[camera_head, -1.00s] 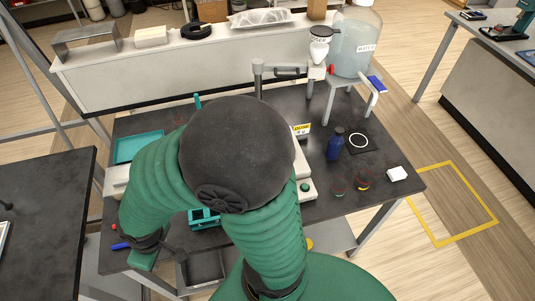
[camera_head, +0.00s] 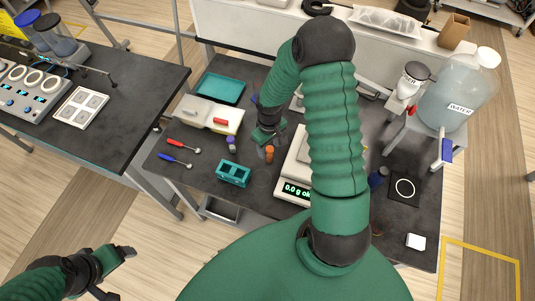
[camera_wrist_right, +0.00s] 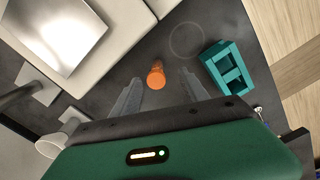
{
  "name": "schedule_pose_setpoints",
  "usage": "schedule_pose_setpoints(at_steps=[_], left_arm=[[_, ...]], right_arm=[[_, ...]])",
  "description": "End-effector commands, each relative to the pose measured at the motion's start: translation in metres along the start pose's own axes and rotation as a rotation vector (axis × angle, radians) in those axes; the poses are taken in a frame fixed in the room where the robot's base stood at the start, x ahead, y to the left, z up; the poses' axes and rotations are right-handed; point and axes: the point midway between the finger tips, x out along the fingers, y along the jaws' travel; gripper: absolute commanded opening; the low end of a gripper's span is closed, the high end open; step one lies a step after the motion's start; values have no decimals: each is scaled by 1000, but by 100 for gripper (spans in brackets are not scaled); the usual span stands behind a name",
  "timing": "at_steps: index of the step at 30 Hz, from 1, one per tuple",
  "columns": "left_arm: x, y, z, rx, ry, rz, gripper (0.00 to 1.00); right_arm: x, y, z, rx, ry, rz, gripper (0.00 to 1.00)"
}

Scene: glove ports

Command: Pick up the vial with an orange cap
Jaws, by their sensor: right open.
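The vial with an orange cap (camera_head: 269,153) stands on the dark bench between the teal rack and the scale. In the right wrist view the orange vial (camera_wrist_right: 156,75) lies ahead of and between the two grey fingers. My right gripper (camera_wrist_right: 160,95) is open and empty, with a finger on each side of the vial's line. In the head view my right gripper (camera_head: 265,136) is just behind the vial; its fingers are partly hidden. My left gripper (camera_head: 116,272) is open and empty, low at the left over the floor, away from the bench.
A purple-capped vial (camera_head: 231,144) stands left of the orange one. A teal rack (camera_head: 234,173) stands in front; it also shows in the wrist view (camera_wrist_right: 227,68). The scale (camera_head: 294,170) is close on the right. Red and blue spoons (camera_head: 183,146) lie left. A teal tray (camera_head: 220,88) is behind.

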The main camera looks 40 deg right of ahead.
Motion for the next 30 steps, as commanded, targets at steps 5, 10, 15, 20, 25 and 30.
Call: schedule_pose_setpoints(at_steps=[5, 10, 15, 20, 25, 30], left_arm=[[-9, 0, -2, 1, 0, 0, 79], [-21, 0, -5, 1, 1, 0, 79], [-21, 0, -5, 1, 0, 0, 79], [-20, 0, -5, 1, 0, 0, 79], [-20, 0, -5, 1, 0, 0, 79], [-20, 0, -5, 1, 0, 0, 79]], right_arm=[[15, 0, 0, 0, -2, 0, 52], [44, -2, -4, -2, -3, 2, 52], [57, -3, -5, -1, 0, 5, 52], [57, -1, -5, -1, 1, 3, 50], [58, 0, -4, 0, 1, 2, 28], [58, 1, -5, 0, 1, 1, 5]])
